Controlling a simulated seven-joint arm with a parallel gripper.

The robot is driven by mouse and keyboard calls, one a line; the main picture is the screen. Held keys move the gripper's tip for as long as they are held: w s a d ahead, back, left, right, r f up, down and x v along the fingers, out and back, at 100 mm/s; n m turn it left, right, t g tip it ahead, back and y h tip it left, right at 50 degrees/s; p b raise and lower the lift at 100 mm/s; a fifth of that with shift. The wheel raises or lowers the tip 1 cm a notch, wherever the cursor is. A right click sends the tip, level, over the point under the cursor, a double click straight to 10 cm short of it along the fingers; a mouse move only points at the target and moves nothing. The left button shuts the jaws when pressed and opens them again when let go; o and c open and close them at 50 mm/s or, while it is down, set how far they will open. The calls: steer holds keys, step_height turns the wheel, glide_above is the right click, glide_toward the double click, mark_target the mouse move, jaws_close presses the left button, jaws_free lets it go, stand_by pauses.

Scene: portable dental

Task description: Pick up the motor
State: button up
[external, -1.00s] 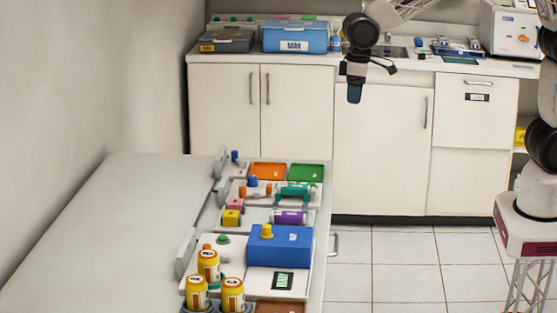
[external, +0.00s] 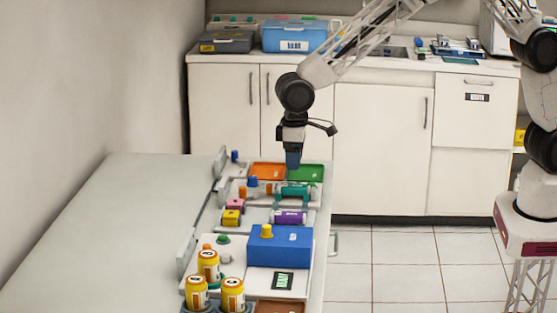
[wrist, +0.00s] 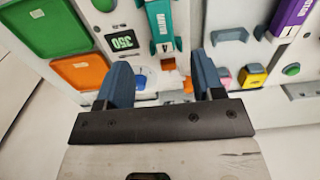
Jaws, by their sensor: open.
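The frames do not make clear which part is the motor. A teal cylinder (external: 296,192) with a white label lies on the bench; it also shows in the wrist view (wrist: 160,24). A purple cylinder (external: 289,217) with a white label lies nearer the camera and shows at the wrist view's upper right (wrist: 294,14). My gripper (external: 293,164) points down above the far end of the bench, near the teal cylinder. In the wrist view its blue fingers (wrist: 164,68) are apart, with nothing held between them. The teal cylinder lies ahead of the fingertips.
A green tray (external: 312,173) and an orange tray (external: 268,171) lie beside the teal cylinder. A blue box (external: 280,246) with a yellow knob and several yellow bottles (external: 208,266) stand nearer the camera. The bench's left side (external: 100,235) is clear.

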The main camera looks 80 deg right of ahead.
mark_target(293, 185)
steer(key=shift+f, duration=0.2)
steer(key=shift+f, duration=1.2)
steer(key=shift+f, duration=0.1)
steer(key=shift+a+f, duration=0.1)
steer(key=shift+f, duration=2.4)
steer(key=c, duration=1)
steer(key=shift+r, duration=0.15)
